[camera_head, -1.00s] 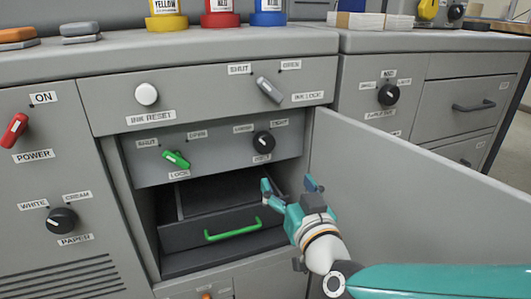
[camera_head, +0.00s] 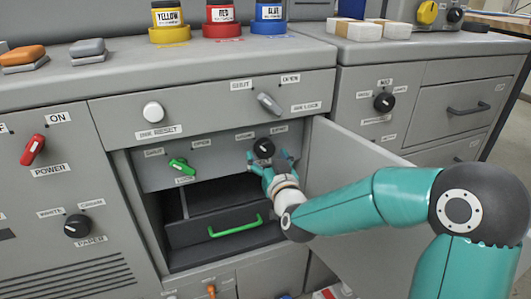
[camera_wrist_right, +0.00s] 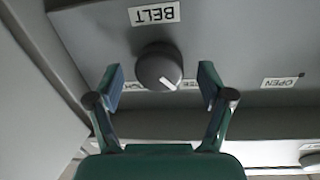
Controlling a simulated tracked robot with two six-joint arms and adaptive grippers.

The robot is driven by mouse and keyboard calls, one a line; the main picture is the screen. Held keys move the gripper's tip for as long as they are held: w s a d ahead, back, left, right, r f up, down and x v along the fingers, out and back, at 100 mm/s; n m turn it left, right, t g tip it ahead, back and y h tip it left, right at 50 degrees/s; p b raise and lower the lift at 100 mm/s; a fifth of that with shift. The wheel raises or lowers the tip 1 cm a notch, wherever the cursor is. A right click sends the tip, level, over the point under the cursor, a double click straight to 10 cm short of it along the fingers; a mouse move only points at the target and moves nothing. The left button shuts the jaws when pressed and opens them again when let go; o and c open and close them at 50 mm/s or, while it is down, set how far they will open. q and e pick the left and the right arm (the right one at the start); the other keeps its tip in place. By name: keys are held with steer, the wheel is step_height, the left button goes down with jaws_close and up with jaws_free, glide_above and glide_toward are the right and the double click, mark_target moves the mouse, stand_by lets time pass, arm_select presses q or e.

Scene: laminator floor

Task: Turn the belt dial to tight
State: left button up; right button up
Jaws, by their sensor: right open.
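The belt dial (camera_head: 263,148) is a round black knob on the grey panel inside the open bay, right of the green lock lever. It also shows in the right wrist view (camera_wrist_right: 158,66), upside down, under the BELT label (camera_wrist_right: 154,14). Its white mark points toward the label on the right in that view, the loose side; both position labels are partly hidden by fingers. My right gripper (camera_head: 270,160) is open just in front of the dial. In the right wrist view its fingers (camera_wrist_right: 161,80) stand either side of the dial, with gaps showing. My left gripper is out of view.
The open door (camera_head: 350,165) stands to the right, close to my right arm. Below the panel is a dark drawer with a green handle (camera_head: 235,227). The green lock lever (camera_head: 181,167) is left of the dial. The grey ink lock lever (camera_head: 269,103) is above.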

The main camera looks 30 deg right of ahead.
steer(key=shift+x, duration=0.85)
steer(key=shift+c, duration=0.3)
steer(key=c, duration=1.1)
